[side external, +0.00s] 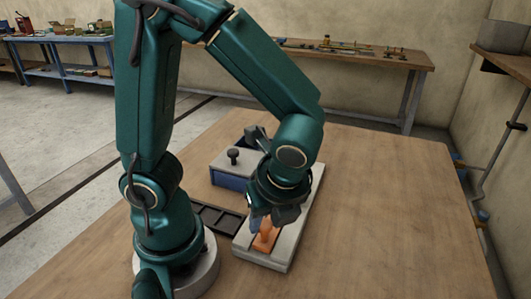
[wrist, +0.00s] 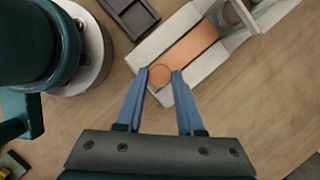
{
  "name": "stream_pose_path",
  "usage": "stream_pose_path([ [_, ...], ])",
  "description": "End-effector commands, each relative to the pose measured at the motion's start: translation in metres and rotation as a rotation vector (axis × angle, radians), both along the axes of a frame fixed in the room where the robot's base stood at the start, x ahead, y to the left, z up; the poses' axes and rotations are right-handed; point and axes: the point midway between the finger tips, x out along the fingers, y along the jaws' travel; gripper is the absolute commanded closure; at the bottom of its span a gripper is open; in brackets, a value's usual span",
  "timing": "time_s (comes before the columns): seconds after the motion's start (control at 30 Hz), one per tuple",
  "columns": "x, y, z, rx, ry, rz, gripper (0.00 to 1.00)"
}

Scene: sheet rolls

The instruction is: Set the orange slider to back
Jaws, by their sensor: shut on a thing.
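The orange slider (side external: 265,238) has a round upright knob (wrist: 160,76), and it sits on a long light grey block (side external: 272,262). In the wrist view an orange strip (wrist: 192,47) runs along the block from the knob, which is close to one end of the block. My gripper (wrist: 161,74) is over this block end with its two blue fingers shut on the slider's knob, one on each side. In the side external view my gripper hides the upper part of the knob and the middle of the block.
A blue box with a grey top and black knob (side external: 233,157) stands behind the block. A dark compartment tray (side external: 220,218) lies to the left of the block, near my base. The wooden table (side external: 385,220) is clear to the right.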

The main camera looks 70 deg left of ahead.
Motion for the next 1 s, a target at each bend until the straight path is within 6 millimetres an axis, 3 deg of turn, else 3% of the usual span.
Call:
stream_pose_path([
  [0.2, -0.002, -0.004, 0.000, -0.014, 0.004, 0.008, 1.00],
  [0.23, -0.002, -0.004, 0.000, -0.014, 0.004, 0.008, 0.60],
  [0.3, -0.002, -0.004, 0.000, -0.013, 0.005, 0.009, 0.33],
  [0.67, -0.002, -0.003, 0.002, -0.009, 0.005, 0.008, 0.33],
  [1.0, -0.001, -0.019, 0.038, -0.011, 0.001, 0.006, 0.33],
])
